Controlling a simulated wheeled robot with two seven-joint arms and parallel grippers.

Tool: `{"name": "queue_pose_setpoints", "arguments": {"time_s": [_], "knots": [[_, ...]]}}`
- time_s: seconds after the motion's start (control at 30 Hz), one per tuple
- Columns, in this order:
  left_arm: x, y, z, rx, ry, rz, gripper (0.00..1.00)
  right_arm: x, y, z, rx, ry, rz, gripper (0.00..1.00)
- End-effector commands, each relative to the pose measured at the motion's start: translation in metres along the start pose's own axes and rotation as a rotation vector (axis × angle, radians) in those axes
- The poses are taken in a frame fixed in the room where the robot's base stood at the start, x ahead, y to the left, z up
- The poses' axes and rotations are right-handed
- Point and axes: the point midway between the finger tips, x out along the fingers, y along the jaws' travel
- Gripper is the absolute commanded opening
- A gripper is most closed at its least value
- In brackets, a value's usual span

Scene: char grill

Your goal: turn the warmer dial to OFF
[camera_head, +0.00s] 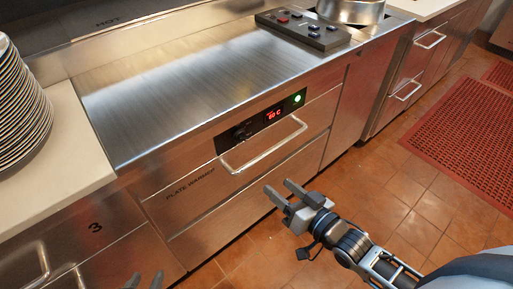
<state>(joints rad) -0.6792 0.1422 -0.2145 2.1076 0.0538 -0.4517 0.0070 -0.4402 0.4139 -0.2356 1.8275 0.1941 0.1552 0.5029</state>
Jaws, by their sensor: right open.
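The plate warmer (192,186) is a steel drawer unit with a black control panel (256,125) on its upper front. A dark dial (242,130) sits at the left part of the panel; its pointer setting is too small to read. A red display (274,114) reads about 80 C and a green light (298,98) glows at the right end. My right gripper (279,190) is open and empty, below and right of the dial, apart from the unit. My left gripper (144,280) shows only its fingertips at the bottom edge, spread apart with nothing visible between them.
A bar handle (264,149) sticks out just below the panel. The steel top (190,85) is bare, with a dark button box (303,30) and a pot (350,10) at the back right. Stacked plates (20,105) stand at left. The tiled floor (385,185) is open at right.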

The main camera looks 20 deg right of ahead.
Motion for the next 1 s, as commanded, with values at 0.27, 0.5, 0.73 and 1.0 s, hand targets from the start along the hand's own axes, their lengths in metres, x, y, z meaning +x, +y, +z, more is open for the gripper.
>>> {"name": "queue_pose_setpoints", "arguments": {"time_s": [0.27, 0.5, 0.73, 1.0], "knots": [[0.004, 0.001, 0.002, -0.008, 0.012, 0.007, 0.36, 0.024, 0.013, -0.023, 0.095, 0.109, -0.068, 0.53], [0.004, 0.001, 0.002, -0.009, 0.013, 0.007, 0.36, 0.074, 0.010, -0.029, 0.092, 0.108, -0.067, 0.53], [0.005, 0.001, 0.004, -0.011, 0.014, 0.008, 0.36, 0.123, 0.007, -0.033, 0.092, 0.107, -0.066, 0.53], [0.006, 0.002, 0.003, -0.016, 0.019, 0.010, 0.36, 0.158, 0.005, -0.036, 0.091, 0.104, -0.065, 0.53]]}}
